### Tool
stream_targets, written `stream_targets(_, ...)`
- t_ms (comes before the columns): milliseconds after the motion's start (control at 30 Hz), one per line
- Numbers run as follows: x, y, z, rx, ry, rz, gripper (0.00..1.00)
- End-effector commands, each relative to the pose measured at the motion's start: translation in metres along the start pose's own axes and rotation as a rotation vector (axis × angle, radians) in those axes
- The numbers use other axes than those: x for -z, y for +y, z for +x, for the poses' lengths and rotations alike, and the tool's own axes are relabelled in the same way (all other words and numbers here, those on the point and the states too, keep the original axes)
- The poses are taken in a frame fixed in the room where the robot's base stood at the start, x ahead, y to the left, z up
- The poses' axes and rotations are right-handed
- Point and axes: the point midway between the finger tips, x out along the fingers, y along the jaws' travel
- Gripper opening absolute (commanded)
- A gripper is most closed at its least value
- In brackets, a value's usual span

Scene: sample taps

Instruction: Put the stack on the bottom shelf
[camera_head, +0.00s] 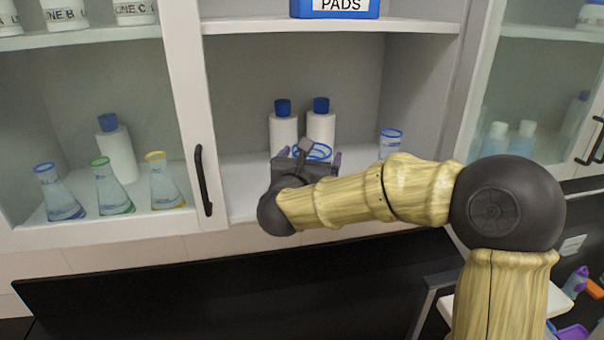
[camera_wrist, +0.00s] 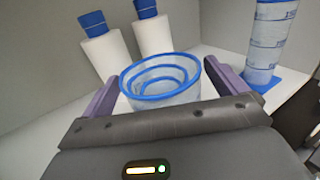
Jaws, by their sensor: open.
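The stack (camera_wrist: 161,79) is a set of nested clear cups with blue rims. In the wrist view it stands upright between the two purple fingers of my gripper (camera_wrist: 163,85). The fingers are apart, one on each side of the stack; I cannot tell whether they touch it. In the head view my gripper (camera_head: 307,158) reaches into the open middle cabinet, and the blue rims of the stack show just behind it. The stack is at the bottom shelf (camera_head: 240,190); its base is hidden by my gripper.
Two white bottles with blue caps (camera_head: 283,132) (camera_head: 320,130) stand behind the stack. A clear blue-rimmed cylinder (camera_head: 391,143) stands to the right, also in the wrist view (camera_wrist: 268,45). A blue PADS box (camera_head: 335,8) sits on the shelf above. Glass doors with black handles (camera_head: 203,180) flank the opening.

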Motion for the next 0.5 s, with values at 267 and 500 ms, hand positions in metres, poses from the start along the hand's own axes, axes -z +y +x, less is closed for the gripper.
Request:
stream_targets(267, 0.004, 0.0, -0.039, -0.001, -0.006, -0.001, 0.97)
stream_targets(500, 0.003, 0.0, -0.072, 0.0, -0.004, -0.002, 0.97)
